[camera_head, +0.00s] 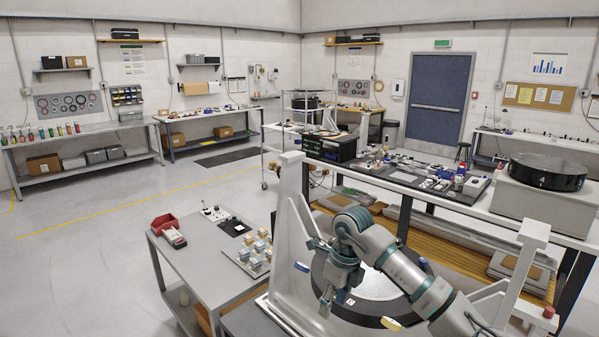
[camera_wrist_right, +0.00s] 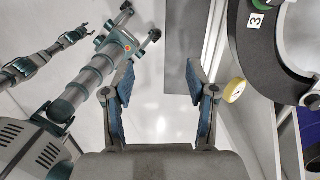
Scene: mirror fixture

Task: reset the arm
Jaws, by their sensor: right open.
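My right arm enters the head view from the lower right and bends down over the mirror fixture. My right gripper (camera_head: 327,303) hangs above the near left part of a round black ring (camera_head: 372,317). In the right wrist view, the right gripper (camera_wrist_right: 160,95) is open with two blue pads wide apart and nothing between them. The fixture's white upright frame (camera_head: 291,200) stands left of the arm. The ring's curved edge (camera_wrist_right: 245,50) shows at the upper right of the wrist view, outside the jaws.
A grey cart (camera_head: 195,262) with a red bin (camera_head: 164,224) and several small blocks stands left of the fixture. A yellow round piece (camera_wrist_right: 234,91) sits right of the jaws. Floor at left is clear.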

